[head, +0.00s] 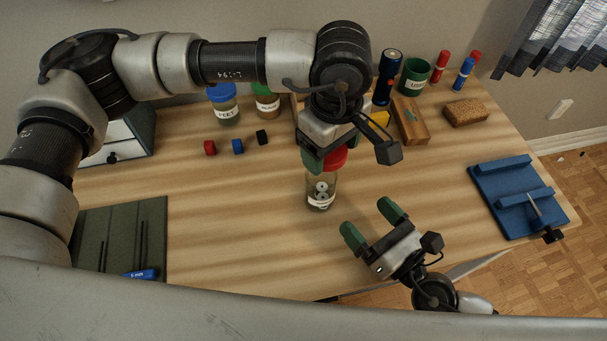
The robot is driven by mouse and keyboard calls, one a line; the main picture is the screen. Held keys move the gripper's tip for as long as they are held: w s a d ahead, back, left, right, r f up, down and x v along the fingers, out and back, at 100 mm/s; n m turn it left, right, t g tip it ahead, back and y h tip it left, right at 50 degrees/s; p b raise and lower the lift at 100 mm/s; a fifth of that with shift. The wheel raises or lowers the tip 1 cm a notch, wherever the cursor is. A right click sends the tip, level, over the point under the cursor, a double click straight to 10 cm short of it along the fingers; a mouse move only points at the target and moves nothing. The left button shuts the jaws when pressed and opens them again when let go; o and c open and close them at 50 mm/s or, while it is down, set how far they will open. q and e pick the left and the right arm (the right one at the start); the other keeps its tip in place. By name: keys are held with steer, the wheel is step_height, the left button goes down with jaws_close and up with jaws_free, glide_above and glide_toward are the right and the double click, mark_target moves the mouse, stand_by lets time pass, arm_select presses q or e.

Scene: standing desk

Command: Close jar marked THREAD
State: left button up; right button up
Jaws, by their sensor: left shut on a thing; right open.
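A clear glass jar (321,190) stands upright on the desk near the middle, with pale round items inside. Its white label is too small to read. My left gripper (328,158) is above it, shut on a red lid (336,157). The lid is at or just over the jar's mouth; I cannot tell whether they touch. The gripper hides part of the lid and the jar's top. My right gripper (370,222) is open and empty, in front and to the right of the jar, its green fingertips apart and toward it.
A blue-lidded jar (223,105) and a green-lidded jar (267,101) stand behind. A green cup (414,77), a wooden block (410,121) and a brown sponge (465,112) are back right. A blue board (505,190) lies right, a dark mat (120,235) left.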

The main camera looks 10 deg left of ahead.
mark_target(330, 194)
arm_select(q)
steer(key=shift+w+a+r, duration=0.1)
steer(key=shift+w+a, duration=0.1)
arm_select(e)
steer(key=n+g, duration=0.1)
steer(key=f+n+y, duration=0.1)
steer(key=n, duration=0.1)
steer(key=shift+s+a+f+g, duration=0.3)
steer(key=shift+s+a+g, duration=0.1)
steer(key=x, duration=0.5)
steer(key=shift+a+r, duration=0.1)
steer(key=shift+a, duration=0.05)
steer(key=shift+x, duration=3.4)
steer(key=shift+w, duration=0.1)
steer(key=c, duration=1.4)
arm_select(q)
steer(key=shift+f, duration=2.5)
